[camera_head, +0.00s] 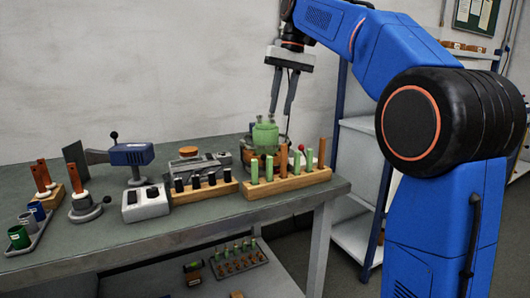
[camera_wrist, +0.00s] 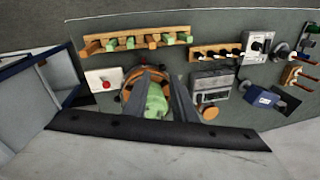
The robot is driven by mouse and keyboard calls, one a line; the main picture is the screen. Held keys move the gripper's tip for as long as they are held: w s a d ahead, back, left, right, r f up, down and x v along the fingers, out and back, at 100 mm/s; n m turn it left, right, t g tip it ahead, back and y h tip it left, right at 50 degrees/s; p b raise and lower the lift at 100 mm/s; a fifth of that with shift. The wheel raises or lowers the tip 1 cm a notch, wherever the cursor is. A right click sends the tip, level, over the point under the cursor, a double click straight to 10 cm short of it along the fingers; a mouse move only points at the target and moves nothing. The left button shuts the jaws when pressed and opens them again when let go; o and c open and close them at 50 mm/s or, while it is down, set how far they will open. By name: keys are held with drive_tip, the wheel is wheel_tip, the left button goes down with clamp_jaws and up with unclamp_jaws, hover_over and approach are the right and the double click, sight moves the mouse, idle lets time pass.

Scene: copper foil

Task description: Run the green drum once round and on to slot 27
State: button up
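The green drum (camera_head: 265,136) stands upright in a round brown-and-dark holder (camera_head: 263,152) near the right end of the bench, with small knobs on its top. My gripper (camera_head: 281,112) points down just above and slightly right of the drum's top in the head view. Its two fingers are apart, with nothing seen held between them. In the wrist view the drum (camera_wrist: 156,98) shows between the two dark fingers, which partly hide it and its holder (camera_wrist: 128,92). I cannot tell whether a finger touches it. No slot numbers are readable.
A wooden rack (camera_head: 288,183) with green and brown pegs stands close in front of the drum. A white box with a red button (camera_wrist: 105,84) is beside the holder. A rack of dark pegs (camera_head: 203,188) and a blue-headed device (camera_head: 131,154) stand further left.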

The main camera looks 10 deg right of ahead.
drive_tip(key=w+r, duration=0.2)
drive_tip(key=w, duration=0.2)
approach(265, 151)
drive_tip(key=shift+g, duration=0.3)
drive_tip(key=s+a+f, duration=0.1)
drive_tip(key=f, duration=0.1)
drive_tip(key=s+a+f, duration=0.1)
drive_tip(key=s+f, duration=0.1)
drive_tip(key=f, duration=0.1)
drive_tip(key=s+a+f, duration=0.1)
drive_tip(key=f, duration=0.2)
drive_tip(key=shift+s, duration=0.2)
clamp_jaws()
